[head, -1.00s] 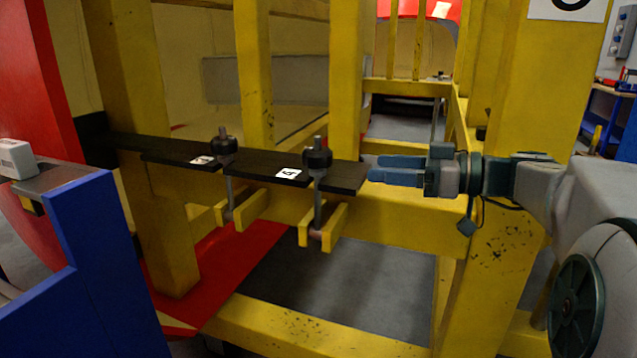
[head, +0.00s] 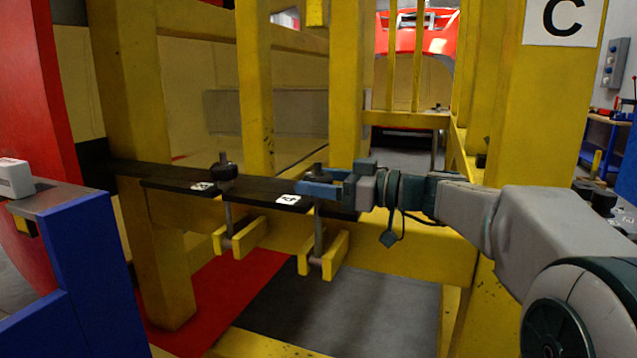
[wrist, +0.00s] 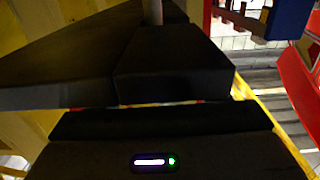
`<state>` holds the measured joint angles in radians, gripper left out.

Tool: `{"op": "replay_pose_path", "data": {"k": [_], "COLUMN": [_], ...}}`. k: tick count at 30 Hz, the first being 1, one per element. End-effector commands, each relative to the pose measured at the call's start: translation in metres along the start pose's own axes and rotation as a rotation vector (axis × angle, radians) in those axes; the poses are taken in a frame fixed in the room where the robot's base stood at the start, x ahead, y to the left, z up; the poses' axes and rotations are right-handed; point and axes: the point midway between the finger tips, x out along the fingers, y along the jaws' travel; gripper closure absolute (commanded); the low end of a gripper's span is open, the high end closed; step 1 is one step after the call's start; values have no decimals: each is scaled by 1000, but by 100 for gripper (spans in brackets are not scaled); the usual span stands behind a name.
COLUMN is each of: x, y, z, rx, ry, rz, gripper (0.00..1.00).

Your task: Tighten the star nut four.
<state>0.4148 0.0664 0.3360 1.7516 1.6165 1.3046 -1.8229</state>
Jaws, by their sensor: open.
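Star nut four (head: 317,168) is a dark knob on an upright grey bolt, at the right end of the black bar (head: 255,186). A white label reading 4 (head: 288,199) lies just left of it. My gripper (head: 308,182) is open, pointing left, with its blue fingers on both sides of the nut. The fingers and jaw body hide most of the nut; I cannot tell whether they touch it. In the wrist view, dark blocky shapes fill the middle and a thin grey rod (wrist: 153,12) shows at the top; the nut is not clear there.
A second star nut (head: 224,171) on its bolt stands further left on the bar. Yellow posts (head: 345,80) rise close behind the nut, and a thick yellow post marked C (head: 505,130) is near my arm. A blue stand (head: 85,270) is front left.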

Motion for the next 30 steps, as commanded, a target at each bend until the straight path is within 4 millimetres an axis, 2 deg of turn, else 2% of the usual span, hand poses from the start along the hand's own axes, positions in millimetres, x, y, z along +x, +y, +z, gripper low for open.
{"op": "replay_pose_path", "data": {"k": [11,15,16,30], "x": [6,6,6,6], "y": [0,0,0,-2], "z": [0,0,0,5], "rx": [0,0,0,-4], "ry": [0,0,0,-1], "rz": [0,0,0,71], "gripper": [32,71,77,77]}}
